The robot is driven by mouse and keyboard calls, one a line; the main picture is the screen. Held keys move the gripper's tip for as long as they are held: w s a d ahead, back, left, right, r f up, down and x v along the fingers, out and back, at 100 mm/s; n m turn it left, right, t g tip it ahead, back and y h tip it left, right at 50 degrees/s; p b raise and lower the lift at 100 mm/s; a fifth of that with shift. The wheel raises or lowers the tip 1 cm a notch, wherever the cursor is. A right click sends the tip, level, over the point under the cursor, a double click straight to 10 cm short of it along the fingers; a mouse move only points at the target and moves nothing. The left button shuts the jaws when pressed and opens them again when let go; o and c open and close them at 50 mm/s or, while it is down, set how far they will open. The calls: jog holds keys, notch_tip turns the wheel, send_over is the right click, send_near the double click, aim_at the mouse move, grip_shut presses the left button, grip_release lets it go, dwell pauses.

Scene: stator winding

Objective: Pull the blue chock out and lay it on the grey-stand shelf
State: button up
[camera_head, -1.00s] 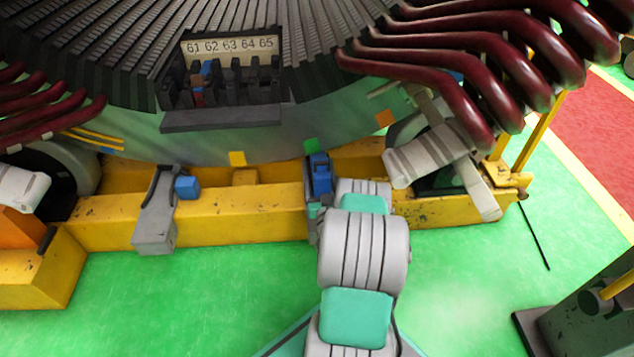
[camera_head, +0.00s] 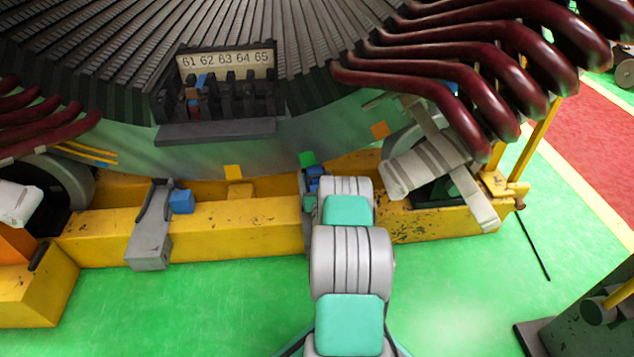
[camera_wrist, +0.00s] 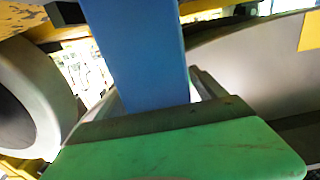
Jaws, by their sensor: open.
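A blue block (camera_head: 315,178), which I take for the chock, shows partly behind my arm at the yellow beam. In the wrist view it is a tall blue face (camera_wrist: 140,50), very close and filling the upper middle. My gripper (camera_wrist: 155,90) is open; narrow grey edges, apparently its fingers, show on both sides of the blue face. A green part with a dark strip lies across the bottom. Contact with the block cannot be told.
A grey bracket (camera_head: 150,235) with another blue block (camera_head: 181,202) sits left on the yellow beam (camera_head: 235,215). A rack labelled 61 to 65 (camera_head: 225,66) stands above. Dark red coil ends (camera_head: 450,100) overhang at right. Green floor is clear in front.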

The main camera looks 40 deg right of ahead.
grip_shut()
dwell(0.9)
